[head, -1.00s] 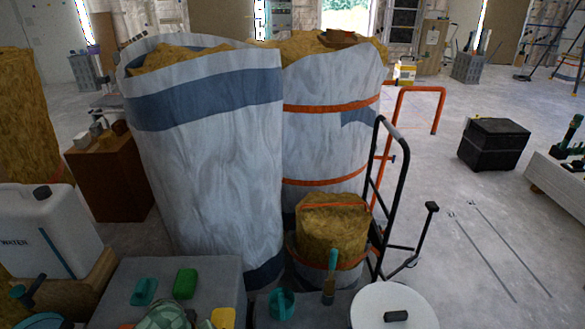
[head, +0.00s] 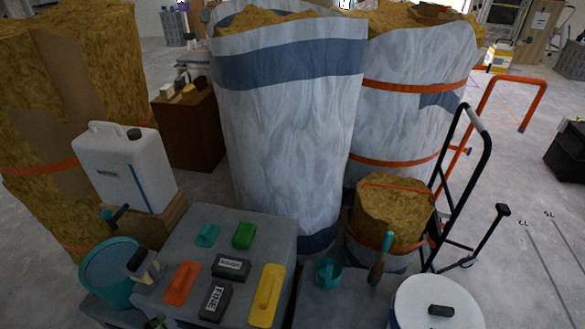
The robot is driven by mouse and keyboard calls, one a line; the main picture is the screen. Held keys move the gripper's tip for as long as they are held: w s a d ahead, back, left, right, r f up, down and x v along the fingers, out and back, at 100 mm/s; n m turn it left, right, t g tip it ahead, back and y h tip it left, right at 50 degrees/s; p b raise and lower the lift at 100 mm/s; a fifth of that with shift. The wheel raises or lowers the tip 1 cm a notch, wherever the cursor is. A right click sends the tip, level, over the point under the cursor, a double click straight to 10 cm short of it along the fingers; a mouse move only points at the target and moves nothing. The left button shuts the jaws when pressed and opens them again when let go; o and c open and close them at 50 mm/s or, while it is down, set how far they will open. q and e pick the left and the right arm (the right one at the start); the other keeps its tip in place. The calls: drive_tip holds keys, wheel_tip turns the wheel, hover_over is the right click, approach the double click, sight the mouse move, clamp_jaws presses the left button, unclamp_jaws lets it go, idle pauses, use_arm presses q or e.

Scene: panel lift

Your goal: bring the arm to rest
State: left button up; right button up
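Neither of my grippers shows in the head view, and no arm can be made out. A grey block (head: 190,250) stands at the lower left with tools lying on its top. On it are an orange float (head: 182,283), a yellow float (head: 265,296), a green block (head: 243,235), a teal piece (head: 207,235) and two dark blocks, one (head: 215,302) marked FINE. I cannot tell from this view where either arm is.
A white water canister (head: 125,165) stands above a teal bucket (head: 110,270) at left. Large wrapped insulation rolls (head: 290,130) fill the middle. A black hand truck (head: 460,190) and a white lidded bucket (head: 435,305) stand at right. Bare floor lies beyond at far right.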

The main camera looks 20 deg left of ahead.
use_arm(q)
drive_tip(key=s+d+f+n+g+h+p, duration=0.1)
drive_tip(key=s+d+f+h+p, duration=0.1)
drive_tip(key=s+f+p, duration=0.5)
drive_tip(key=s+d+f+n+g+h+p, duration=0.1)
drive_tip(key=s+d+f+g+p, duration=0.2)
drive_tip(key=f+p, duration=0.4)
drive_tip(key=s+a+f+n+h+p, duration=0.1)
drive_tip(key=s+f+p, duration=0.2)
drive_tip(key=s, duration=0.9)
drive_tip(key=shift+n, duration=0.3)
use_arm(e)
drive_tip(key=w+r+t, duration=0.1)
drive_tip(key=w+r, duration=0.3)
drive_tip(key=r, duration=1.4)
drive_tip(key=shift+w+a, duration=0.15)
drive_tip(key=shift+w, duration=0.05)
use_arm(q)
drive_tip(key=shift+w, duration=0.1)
